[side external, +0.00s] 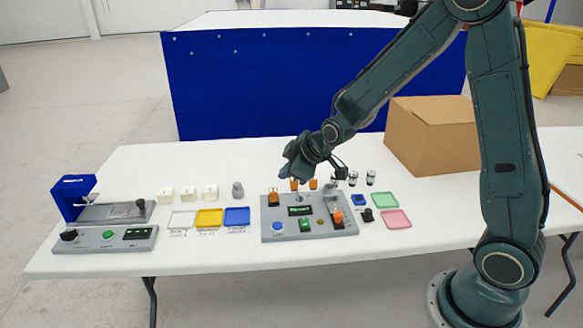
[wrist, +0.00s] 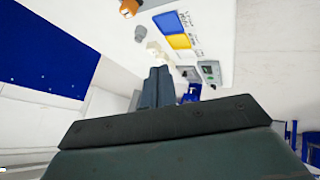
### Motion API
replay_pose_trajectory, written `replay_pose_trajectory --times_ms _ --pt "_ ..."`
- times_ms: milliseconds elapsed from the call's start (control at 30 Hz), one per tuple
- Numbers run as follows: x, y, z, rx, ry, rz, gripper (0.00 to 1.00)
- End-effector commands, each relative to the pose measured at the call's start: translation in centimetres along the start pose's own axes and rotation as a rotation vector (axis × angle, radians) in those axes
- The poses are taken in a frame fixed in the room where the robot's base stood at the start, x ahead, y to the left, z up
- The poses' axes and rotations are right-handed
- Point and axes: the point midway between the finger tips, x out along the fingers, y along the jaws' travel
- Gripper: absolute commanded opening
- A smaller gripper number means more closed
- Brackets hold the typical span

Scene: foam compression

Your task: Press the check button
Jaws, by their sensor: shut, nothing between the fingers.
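The grey control panel (side external: 310,234) lies flat on the white table. It carries a blue round button (side external: 278,226), a green button (side external: 305,224), a small yellowish button (side external: 320,221), a dark display (side external: 300,211) and an orange knob (side external: 338,216). A second device (side external: 104,238) at the left has a green round button (side external: 108,233). The labels are too small to read, so I cannot tell which is the check button. My gripper (side external: 290,169) is shut and empty, in the air above the panel's back edge, touching nothing. Its fingers also show in the wrist view (wrist: 159,73).
White (side external: 183,218), yellow (side external: 209,217) and blue (side external: 236,215) trays lie between the devices. White foam blocks (side external: 188,193) and a grey weight (side external: 238,189) stand behind them. Green (side external: 385,199) and pink (side external: 396,219) trays lie right of the panel. A cardboard box (side external: 432,135) stands behind.

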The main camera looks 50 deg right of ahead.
Motion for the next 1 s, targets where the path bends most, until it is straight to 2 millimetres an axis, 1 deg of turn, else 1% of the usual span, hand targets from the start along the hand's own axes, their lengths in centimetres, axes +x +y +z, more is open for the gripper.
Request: replay_pose_trajectory --times_ms 33,300,500,700,1000 --pt "1.1 -0.1 0.4 -0.013 0.0 0.001 0.0" --pt "5.8 -0.1 1.8 -0.092 0.023 0.029 0.0" --pt "8.2 -0.3 2.7 -0.134 0.036 0.047 0.0" --pt "9.2 -0.4 3.2 -0.153 0.041 0.055 0.0" --pt "9.2 -0.4 3.2 -0.155 0.042 0.057 0.0"
